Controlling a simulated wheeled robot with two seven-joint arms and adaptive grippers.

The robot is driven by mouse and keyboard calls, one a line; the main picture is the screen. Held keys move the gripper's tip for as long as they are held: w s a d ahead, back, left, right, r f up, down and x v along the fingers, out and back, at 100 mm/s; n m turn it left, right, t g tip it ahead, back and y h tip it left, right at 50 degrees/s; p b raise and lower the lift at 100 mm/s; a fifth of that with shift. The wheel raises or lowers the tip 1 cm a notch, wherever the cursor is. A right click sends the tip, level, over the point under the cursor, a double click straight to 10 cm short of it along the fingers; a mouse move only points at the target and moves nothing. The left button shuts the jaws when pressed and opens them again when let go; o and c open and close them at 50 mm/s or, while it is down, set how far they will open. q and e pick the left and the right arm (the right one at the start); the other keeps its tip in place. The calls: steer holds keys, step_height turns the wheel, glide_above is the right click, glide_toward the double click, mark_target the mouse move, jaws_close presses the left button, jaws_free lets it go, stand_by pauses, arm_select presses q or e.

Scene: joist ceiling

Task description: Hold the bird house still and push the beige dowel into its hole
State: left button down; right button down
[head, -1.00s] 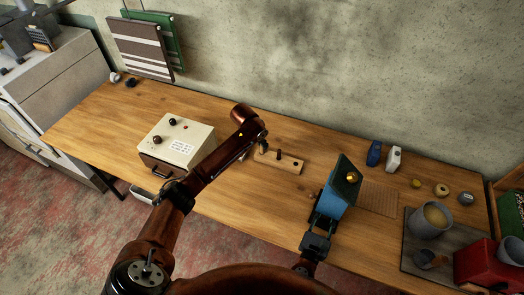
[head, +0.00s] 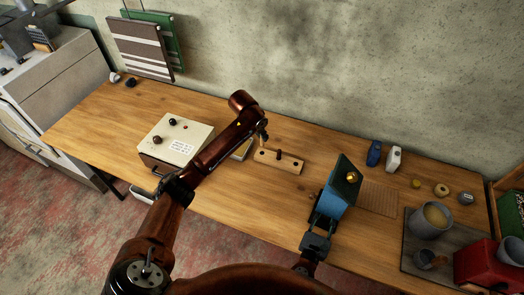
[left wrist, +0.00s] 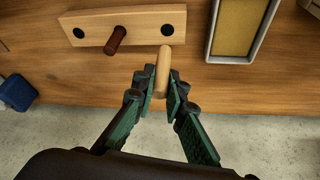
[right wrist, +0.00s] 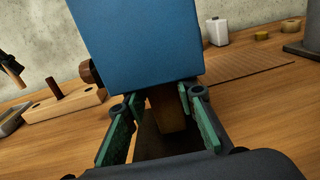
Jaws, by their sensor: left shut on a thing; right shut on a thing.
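My left gripper (left wrist: 163,92) is shut on the beige dowel (left wrist: 163,70), whose free end sticks out past the fingertips. In the head view my left gripper (head: 265,136) is just above the wooden rack (head: 280,162). The rack has a dark brown dowel (left wrist: 115,38) in its middle hole and two empty outer holes. The bird house's hole for the dowel is not clearly seen.
A cream box (head: 178,140) and a tray (left wrist: 233,52) with a yellow inside lie left of the rack. Blue and white bottles (head: 394,158) stand behind the bird house. A grey mug (head: 430,218) is at the right. The table between rack and bird house is clear.

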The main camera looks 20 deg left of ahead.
arm_select(q)
steer(key=s+d+f, duration=0.1)
steer(key=s+d+f+n+g, duration=0.1)
steer(key=d, duration=0.1)
steer(key=s+d+n+g+h, duration=0.1)
steer(key=shift+d+f, duration=0.35)
steer(key=shift+f, duration=0.05)
steer(key=s+d+r+n+h, duration=0.2)
steer(key=s+d+n+h, duration=0.3)
steer(key=s+n+h, duration=0.1)
steer(key=s+d+r+n+t+h, duration=0.1)
steer(key=s+d+r+n+h, duration=0.1)
steer(key=s+d+n+h, duration=0.4)
steer(key=shift+s+d+r, duration=0.25)
steer(key=shift+s+d, duration=0.05)
steer(key=shift+s, duration=0.15)
steer(key=shift+s+d, duration=0.15)
steer(key=shift+d, duration=1.25)
steer(key=shift+s+d, duration=0.15)
steer(key=shift+d, duration=1.2)
steer(key=shift+s+d, duration=0.1)
steer(key=shift+d, duration=0.9)
steer(key=shift+d+f, duration=0.1)
steer(key=shift+d, duration=0.4)
